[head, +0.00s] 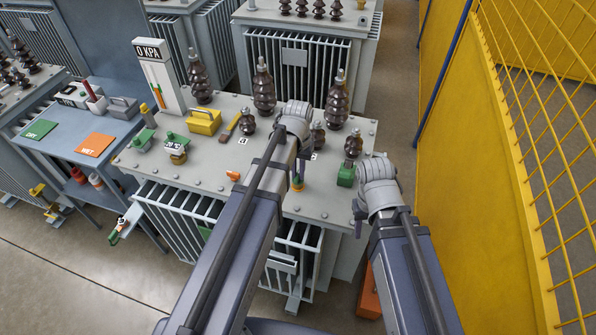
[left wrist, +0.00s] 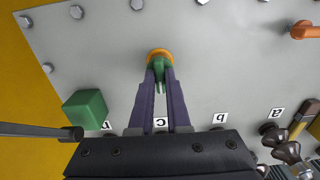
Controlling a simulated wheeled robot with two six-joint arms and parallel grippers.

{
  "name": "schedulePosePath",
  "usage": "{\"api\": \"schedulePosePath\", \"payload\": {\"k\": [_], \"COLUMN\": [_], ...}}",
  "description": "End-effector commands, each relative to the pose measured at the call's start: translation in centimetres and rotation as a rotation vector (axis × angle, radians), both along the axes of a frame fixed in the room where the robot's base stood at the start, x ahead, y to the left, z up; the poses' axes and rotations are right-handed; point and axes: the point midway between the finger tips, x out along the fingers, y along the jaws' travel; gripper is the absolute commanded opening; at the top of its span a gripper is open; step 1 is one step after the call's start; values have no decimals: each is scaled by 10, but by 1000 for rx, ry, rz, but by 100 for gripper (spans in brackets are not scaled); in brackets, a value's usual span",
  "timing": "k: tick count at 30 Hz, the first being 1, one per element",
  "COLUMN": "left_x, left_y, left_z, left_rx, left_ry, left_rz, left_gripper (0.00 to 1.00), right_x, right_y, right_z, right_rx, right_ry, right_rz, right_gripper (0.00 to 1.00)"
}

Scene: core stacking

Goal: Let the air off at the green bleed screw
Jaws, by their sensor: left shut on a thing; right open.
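The green bleed screw (left wrist: 158,66) stands on an orange-yellow base on the transformer's grey lid (head: 215,160). It also shows in the head view (head: 297,184), near the lid's front right. My left gripper (left wrist: 159,78) is shut on the screw from above, with its fingers on either side of the green top. In the head view the left gripper (head: 298,176) is partly hidden by its wrist. My right gripper (head: 359,222) hangs open and empty beside the lid's right edge, its fingers partly hidden. A tall white gauge (head: 155,75) at the back left reads 0 KPA.
A green block (head: 346,175) stands right of the screw, close to both arms. Tall brown bushings (head: 264,88) rise behind. An orange fitting (head: 233,176) lies left. A yellow toolbox (head: 203,122) sits farther back. A yellow wall (head: 470,150) bounds the right. A blue bench (head: 70,130) stands left.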

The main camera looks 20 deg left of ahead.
Motion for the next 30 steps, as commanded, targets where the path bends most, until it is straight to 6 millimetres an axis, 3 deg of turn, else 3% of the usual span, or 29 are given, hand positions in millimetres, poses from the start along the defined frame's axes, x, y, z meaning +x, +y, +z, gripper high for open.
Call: {"api": "schedulePosePath", "payload": {"k": [16,17,24,30], "left_x": [0,0,0,0], "left_y": [0,0,0,0], "left_z": [0,0,0,0], "left_rx": [0,0,0,0], "left_ry": [0,0,0,0], "left_rz": [-22,-22,-20,-20], "left_gripper": [0,18,45,45], "right_x": [0,0,0,0], "right_y": [0,0,0,0], "right_z": [0,0,0,0], "right_rx": [0,0,0,0], "right_ry": [0,0,0,0], "right_rz": [0,0,0,0], "right_gripper": [45,45,45,45]}}
